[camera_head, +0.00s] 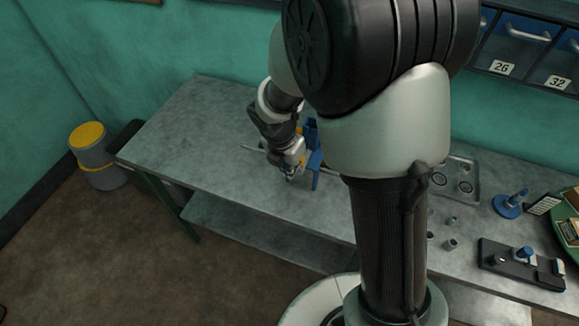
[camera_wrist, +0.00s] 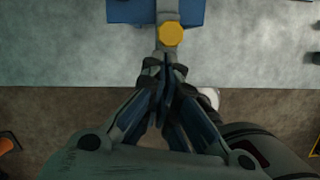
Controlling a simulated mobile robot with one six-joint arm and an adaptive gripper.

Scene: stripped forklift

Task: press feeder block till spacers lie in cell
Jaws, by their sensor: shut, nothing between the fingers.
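A blue fixture, likely the feeder (camera_head: 316,168), stands on the grey bench beside my gripper (camera_head: 290,176), partly hidden by my arm. In the wrist view the fixture's blue body (camera_wrist: 122,10) is at the top edge, with a grey bar (camera_wrist: 167,12) and a yellow octagonal knob (camera_wrist: 171,36) in front. My gripper (camera_wrist: 166,66) is shut and empty, its fingertips just below the knob in the picture. I cannot tell whether they touch the grey part. A metal tray with round recesses (camera_head: 466,165) lies right of my arm. I cannot make out spacers in a cell.
Small grey cylinders (camera_head: 450,244) stand on the bench right of my arm. Further right are a blue spindle stand (camera_head: 508,205), a black fixture (camera_head: 520,268) and a green round tray (camera_head: 560,246). A yellow-topped bin (camera_head: 92,150) stands on the floor. The bench's left part is clear.

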